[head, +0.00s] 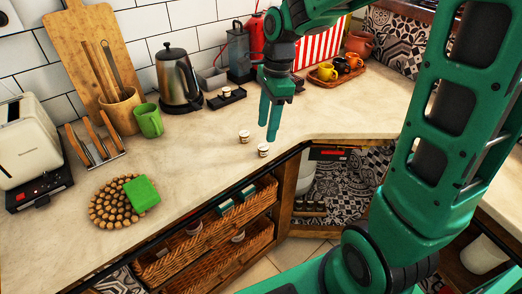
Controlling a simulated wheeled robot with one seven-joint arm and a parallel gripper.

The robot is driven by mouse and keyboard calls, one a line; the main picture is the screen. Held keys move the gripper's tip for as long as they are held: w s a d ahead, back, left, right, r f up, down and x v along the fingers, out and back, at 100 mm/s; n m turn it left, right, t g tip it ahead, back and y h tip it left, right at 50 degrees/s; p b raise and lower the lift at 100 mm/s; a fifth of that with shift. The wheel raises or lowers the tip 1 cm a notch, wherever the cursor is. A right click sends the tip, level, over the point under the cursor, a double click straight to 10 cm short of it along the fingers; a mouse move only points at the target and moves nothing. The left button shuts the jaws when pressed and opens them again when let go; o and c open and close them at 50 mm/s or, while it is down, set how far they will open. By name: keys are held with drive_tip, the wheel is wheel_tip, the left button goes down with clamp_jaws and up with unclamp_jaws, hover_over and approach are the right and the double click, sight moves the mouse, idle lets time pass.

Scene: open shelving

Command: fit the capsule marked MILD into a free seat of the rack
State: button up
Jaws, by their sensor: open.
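Two small pale capsules with dark bands stand on the counter, one at the left (244,136) and one nearer the counter's front edge (263,150). Their markings are too small to read, so I cannot tell which is MILD. The dark rack (233,97) lies farther back, beside the kettle. Another pale capsule (226,91) appears to sit in it; the rack's other seats are too small to make out clearly. My gripper (268,132) points down above the two counter capsules, its green fingers apart with nothing seen between them.
A steel kettle (178,78) stands left of the rack, with a green mug (148,121) farther left. A grey container (238,52) and a tray of cups (337,72) stand behind. The counter between capsules and rack is clear. Wicker drawers (205,236) are below the edge.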

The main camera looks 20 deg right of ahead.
sight(263, 146)
drive_tip(key=shift+s+a+f, duration=0.1)
drive_tip(key=shift+a+f, duration=0.05)
drive_tip(key=shift+f, duration=0.85)
drive_tip(key=shift+a+f, duration=0.2)
drive_tip(key=shift+f, duration=0.8)
drive_tip(key=shift+s+a+f, duration=0.1)
drive_tip(key=shift+a+f, duration=0.05)
drive_tip(key=shift+f, duration=0.85)
drive_tip(key=c, duration=1.1)
